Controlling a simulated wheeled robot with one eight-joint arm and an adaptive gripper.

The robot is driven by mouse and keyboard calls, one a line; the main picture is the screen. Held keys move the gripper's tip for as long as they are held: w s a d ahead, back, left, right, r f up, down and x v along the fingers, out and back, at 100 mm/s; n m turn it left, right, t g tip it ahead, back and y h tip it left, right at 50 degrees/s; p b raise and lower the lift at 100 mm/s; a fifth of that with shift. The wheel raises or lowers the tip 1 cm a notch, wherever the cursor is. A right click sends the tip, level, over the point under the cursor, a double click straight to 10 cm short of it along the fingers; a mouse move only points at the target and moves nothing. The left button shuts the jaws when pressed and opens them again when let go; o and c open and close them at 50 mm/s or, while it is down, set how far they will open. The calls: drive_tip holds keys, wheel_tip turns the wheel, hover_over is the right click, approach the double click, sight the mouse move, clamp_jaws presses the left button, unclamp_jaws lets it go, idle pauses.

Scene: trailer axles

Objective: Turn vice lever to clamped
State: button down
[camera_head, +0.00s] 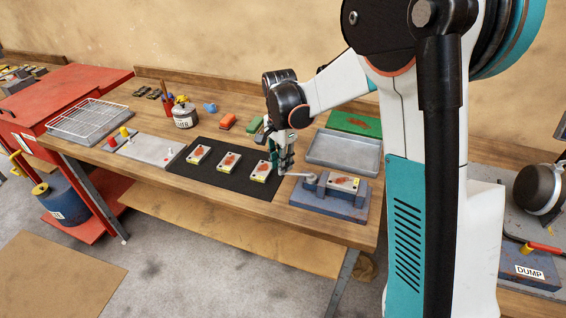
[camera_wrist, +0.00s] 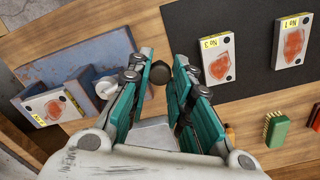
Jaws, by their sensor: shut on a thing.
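The blue vice (camera_head: 322,203) sits near the front right of the bench, with a rust-marked, yellow-labelled plate (camera_head: 343,183) in it. Its light grey lever (camera_head: 298,175) points left from a round pivot towards the black mat. In the wrist view the vice (camera_wrist: 98,57) is at left, its pale pivot (camera_wrist: 107,86) beside my fingers. My gripper (camera_head: 283,166) reaches down at the lever's free end. In the wrist view the lever's dark round knob (camera_wrist: 158,73) is between the fingertips of my gripper (camera_wrist: 162,66), which is shut on it. My fingers hide most of the lever there.
The black mat (camera_head: 212,180) holds several rust-marked plates left of the vice. A grey tray (camera_head: 343,151) stands close behind it, and a green board (camera_head: 353,122) lies further back. A green brush (camera_wrist: 275,129) lies near my gripper. The bench's front edge is close to the vice.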

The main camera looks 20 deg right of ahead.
drive_tip(key=shift+w+a+r, duration=0.15)
drive_tip(key=shift+w+a, duration=0.15)
drive_tip(key=shift+a, duration=0.25)
drive_tip(key=c, duration=1.4)
unclamp_jaws()
drive_tip(key=shift+w+a, duration=0.1)
drive_tip(key=shift+c, duration=0.2)
drive_tip(key=shift+a, duration=0.25)
drive_tip(key=shift+d, duration=0.1)
drive_tip(key=shift+d, duration=0.1)
wheel_tip(320, 180, up, 12)
drive_tip(key=shift+f, duration=0.1)
